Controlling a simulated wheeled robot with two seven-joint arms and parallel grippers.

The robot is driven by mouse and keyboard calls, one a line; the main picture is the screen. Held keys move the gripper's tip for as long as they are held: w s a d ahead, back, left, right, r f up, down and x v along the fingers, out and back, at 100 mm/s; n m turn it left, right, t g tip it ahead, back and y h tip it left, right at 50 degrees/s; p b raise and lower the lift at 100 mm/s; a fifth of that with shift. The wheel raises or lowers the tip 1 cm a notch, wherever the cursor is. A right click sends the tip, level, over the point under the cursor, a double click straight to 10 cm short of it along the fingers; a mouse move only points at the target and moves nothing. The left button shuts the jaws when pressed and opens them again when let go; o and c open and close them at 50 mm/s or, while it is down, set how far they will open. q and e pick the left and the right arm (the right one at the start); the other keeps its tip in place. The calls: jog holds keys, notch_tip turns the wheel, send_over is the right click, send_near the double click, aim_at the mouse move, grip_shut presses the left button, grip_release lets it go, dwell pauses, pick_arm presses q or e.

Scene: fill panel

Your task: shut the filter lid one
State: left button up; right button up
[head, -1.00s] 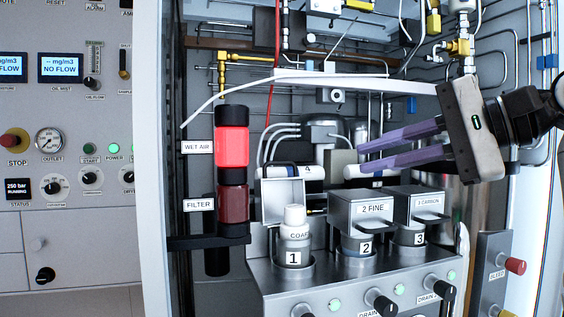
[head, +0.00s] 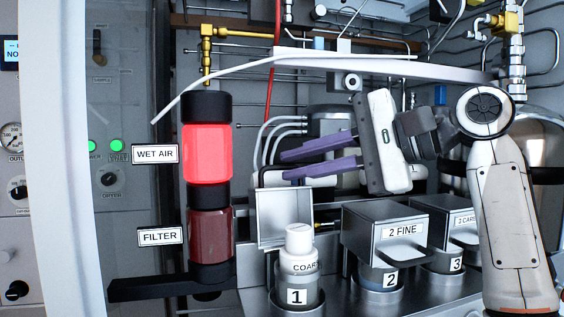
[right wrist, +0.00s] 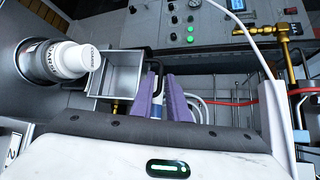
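Filter lid one (head: 285,217) is a grey metal box-shaped lid standing open behind canister 1, its hollow inside facing me. It also shows in the right wrist view (right wrist: 118,75). Canister 1 (head: 298,280) stands uncovered, with a white-capped filter (head: 299,241) labelled COAR... in it. My right gripper (head: 284,166) has purple fingers with a gap between them and looks empty. It is above and behind the lid in the head view. In the right wrist view its fingers (right wrist: 161,82) are just right of the lid, by a black handle (right wrist: 157,77). My left gripper is out of view.
Lids 2 FINE (head: 385,235) and 3 (head: 445,222) are down, right of canister 1. The red WET AIR column (head: 207,152) stands left of the lid. A white hose (head: 215,83) and thin pipes run behind and above.

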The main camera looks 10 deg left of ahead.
aim_at(287, 167)
jog(key=shift+p+x, duration=0.3)
jog(key=shift+x, duration=1.55)
jog(key=shift+w, duration=0.1)
grip_shut()
jog(key=shift+d, duration=0.1)
jog(key=shift+w+d, duration=0.1)
